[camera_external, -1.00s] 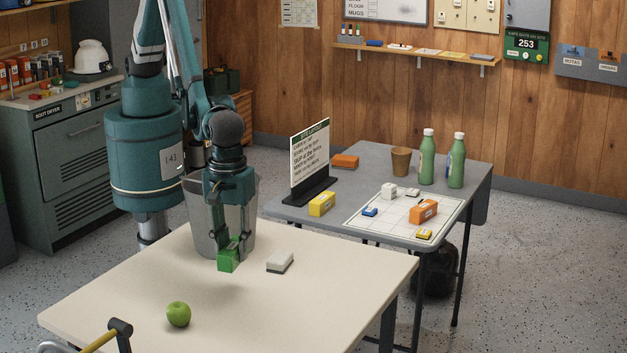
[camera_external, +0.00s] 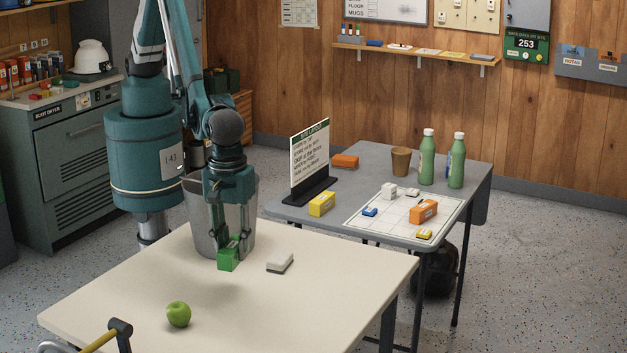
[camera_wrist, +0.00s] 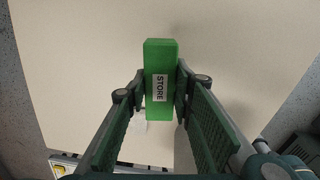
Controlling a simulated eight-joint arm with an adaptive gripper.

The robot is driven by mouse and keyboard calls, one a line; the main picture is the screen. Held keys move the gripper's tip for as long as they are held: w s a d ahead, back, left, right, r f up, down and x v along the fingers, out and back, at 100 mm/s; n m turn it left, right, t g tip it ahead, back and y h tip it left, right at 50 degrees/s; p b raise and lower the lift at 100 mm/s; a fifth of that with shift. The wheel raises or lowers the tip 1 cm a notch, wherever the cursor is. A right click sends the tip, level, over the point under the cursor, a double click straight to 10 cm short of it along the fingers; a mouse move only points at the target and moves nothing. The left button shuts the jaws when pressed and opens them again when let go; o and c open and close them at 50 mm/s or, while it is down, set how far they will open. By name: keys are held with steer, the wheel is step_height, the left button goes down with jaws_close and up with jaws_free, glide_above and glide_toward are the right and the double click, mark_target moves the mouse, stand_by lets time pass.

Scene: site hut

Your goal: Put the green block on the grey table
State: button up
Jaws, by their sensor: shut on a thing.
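A green block (camera_external: 228,260) is held between the fingers of my gripper (camera_external: 235,242), above the cream table. In the wrist view the green block (camera_wrist: 161,55) carries a white "STORE" label, and both fingers of my gripper (camera_wrist: 160,92) press on its sides. The grey table (camera_external: 375,160) stands behind and to the right of the cream table, apart from my gripper.
The cream table (camera_external: 330,300) bears a green apple (camera_external: 178,314) and a white-and-grey eraser-like block (camera_external: 280,262). The grey table holds a sign (camera_external: 310,160), yellow box (camera_external: 322,204), orange box (camera_external: 345,161), cup (camera_external: 401,161), two green bottles (camera_external: 427,158) and a gridded sheet (camera_external: 390,222) with small blocks.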

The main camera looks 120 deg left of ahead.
steer(key=shift+a, duration=0.1)
steer(key=w+a+m+b, duration=0.1)
steer(key=w+a+b, duration=0.3)
steer(key=a, duration=1.5)
steer(key=w+a+b, duration=0.1)
steer(key=w+a, duration=0.6)
steer(key=a, duration=1.2)
steer(key=s+a+b, duration=0.2)
steer(key=s+a, duration=0.2)
steer(key=a, duration=1.5)
steer(key=s+a+m+b, duration=0.1)
steer(key=s+a+b, duration=0.2)
steer(key=a, duration=1.6)
steer(key=shift+s+a+r, duration=0.2)
steer(key=shift+s+a, duration=0.05)
steer(key=shift+s, duration=0.65)
steer(key=shift+f, duration=0.15)
steer(key=shift+f+b, duration=0.5)
steer(key=shift+f, duration=2.5)
